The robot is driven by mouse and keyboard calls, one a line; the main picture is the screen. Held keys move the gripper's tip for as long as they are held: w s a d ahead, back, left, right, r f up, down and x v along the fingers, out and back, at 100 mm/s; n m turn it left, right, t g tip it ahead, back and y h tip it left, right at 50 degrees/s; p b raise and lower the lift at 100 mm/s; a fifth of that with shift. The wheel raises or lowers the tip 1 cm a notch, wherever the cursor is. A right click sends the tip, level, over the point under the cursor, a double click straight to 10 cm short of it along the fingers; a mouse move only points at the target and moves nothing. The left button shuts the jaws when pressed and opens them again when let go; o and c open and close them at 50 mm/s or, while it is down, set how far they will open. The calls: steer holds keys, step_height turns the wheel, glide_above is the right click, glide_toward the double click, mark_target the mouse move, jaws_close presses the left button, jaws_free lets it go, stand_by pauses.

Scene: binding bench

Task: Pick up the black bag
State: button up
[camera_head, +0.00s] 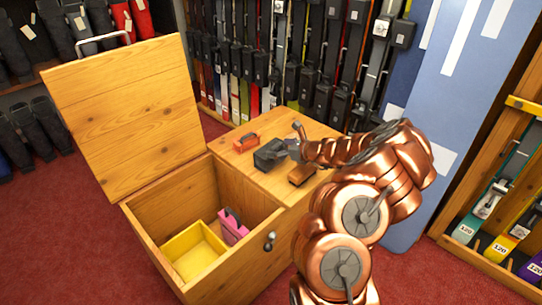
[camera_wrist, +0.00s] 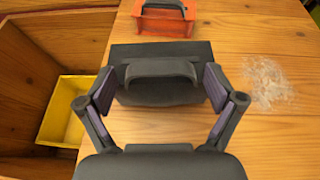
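The black bag (camera_head: 268,156) stands on the wooden top beside the open box. In the wrist view the black bag (camera_wrist: 160,88) lies straight ahead, with its curved handle across the middle. My gripper (camera_head: 284,148) is at the bag's right side in the head view. In the wrist view my gripper (camera_wrist: 160,78) is open, with one finger on each side of the bag and its handle. The fingertips look close to the bag's ends; I cannot tell whether they touch. The arm hides part of the wooden top.
An orange bag (camera_head: 246,142) stands behind the black bag, and a brown one (camera_head: 302,174) is to its right. The open wooden box (camera_head: 150,238) holds a yellow bin (camera_head: 186,266) and a pink bag (camera_head: 232,228). Its raised lid (camera_head: 125,115) stands at left.

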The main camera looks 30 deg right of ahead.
steer(key=c, duration=1.5)
steer(key=shift+c, duration=0.2)
